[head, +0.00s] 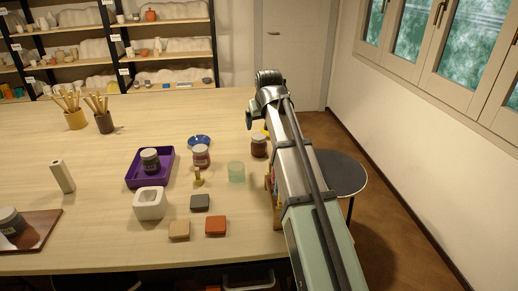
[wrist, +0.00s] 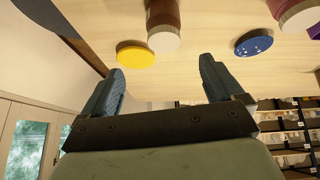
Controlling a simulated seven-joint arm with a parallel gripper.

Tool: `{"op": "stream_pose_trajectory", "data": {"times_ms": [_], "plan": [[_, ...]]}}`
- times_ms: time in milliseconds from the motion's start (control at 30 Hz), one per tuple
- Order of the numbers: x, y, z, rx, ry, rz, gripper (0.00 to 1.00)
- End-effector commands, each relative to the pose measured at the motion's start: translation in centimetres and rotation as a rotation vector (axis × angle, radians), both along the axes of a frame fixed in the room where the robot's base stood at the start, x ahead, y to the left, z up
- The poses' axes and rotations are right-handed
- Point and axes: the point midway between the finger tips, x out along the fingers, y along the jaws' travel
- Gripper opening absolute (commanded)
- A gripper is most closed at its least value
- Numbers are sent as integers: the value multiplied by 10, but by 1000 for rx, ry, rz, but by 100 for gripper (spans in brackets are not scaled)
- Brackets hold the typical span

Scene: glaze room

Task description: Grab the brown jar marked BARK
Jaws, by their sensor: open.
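In the head view the fingers cannot be made out. Other jars are a reddish one (head: 201,157) and dark ones (head: 150,163) (head: 11,222).
A yellow disc (wrist: 135,57) lies beside the brown jar. A round stool (head: 340,172) is right of the table.

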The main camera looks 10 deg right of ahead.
Motion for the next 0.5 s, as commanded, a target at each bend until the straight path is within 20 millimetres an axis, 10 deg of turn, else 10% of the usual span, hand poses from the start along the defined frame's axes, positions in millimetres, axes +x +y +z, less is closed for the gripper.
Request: {"op": "stream_pose_trajectory", "data": {"times_ms": [500], "plan": [[24, 1, -29, 81, -17, -126, 94]]}}
